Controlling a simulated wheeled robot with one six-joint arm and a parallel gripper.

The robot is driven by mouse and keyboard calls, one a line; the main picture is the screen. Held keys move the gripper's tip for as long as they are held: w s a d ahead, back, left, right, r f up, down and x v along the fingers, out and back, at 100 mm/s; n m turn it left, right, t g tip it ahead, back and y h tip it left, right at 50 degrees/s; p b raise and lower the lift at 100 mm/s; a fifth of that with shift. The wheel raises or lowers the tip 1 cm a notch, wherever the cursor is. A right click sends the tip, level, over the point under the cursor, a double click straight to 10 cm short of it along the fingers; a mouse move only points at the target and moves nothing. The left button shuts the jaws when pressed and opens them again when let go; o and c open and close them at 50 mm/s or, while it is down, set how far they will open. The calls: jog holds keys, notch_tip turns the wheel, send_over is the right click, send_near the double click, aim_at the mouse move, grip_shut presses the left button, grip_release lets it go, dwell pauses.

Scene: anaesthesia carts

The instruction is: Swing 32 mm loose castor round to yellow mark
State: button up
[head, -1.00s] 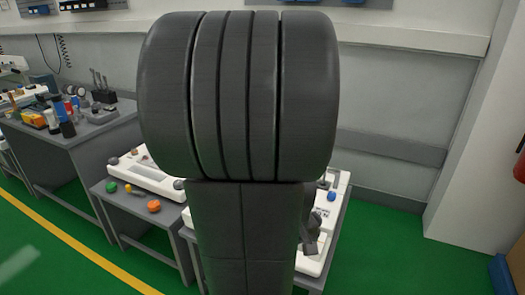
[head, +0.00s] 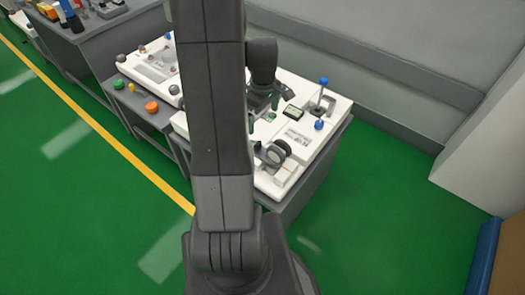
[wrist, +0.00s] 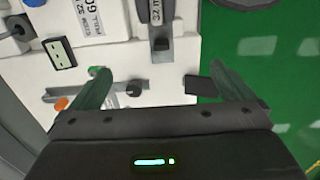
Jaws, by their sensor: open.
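The castor (head: 273,152), a dark wheel with grey parts, stands near the front edge of the white bench unit (head: 325,150) in the head view. In the wrist view, a dark castor part (wrist: 157,10) is cut off at the top edge. I cannot make out a yellow mark.
A small display (head: 292,112), a printed label (head: 297,135) and a blue knob (head: 319,125) are on the unit. A lower bench at left carries an orange button (head: 152,106). The green floor (head: 370,220) at right is clear.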

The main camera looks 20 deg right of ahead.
notch_tip(320, 180, down, 8)
jog(key=b, duration=0.5)
jog(key=shift+r, duration=0.15)
dwell(0.5)
notch_tip(320, 180, up, 10)
jog(key=p, duration=0.7)
jog(key=shift+s, duration=0.1)
